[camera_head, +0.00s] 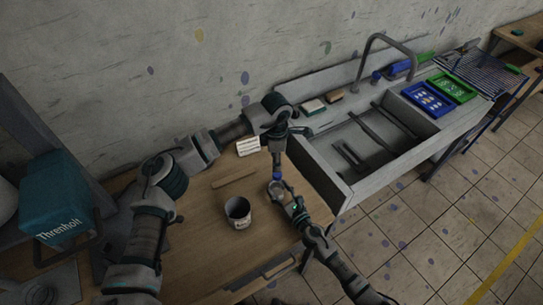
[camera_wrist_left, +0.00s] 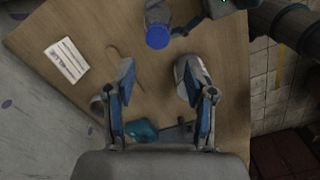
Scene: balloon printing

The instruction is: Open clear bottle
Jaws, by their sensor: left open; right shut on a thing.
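The clear bottle (camera_wrist_left: 157,14) has a blue cap (camera_wrist_left: 158,38) and shows at the top of the left wrist view. In the head view the blue cap (camera_head: 277,177) sits near the table's right edge; the bottle's body is small and partly hidden there. My right gripper (camera_head: 282,191) is shut on the bottle, coming from the lower right. My left gripper (camera_head: 277,157) is above the cap, pointing down. In the left wrist view its two fingers (camera_wrist_left: 157,78) are apart with nothing between them, and the cap lies beyond the fingertips.
A sink (camera_head: 350,150) adjoins at right. A teal box (camera_head: 60,200) is at far left.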

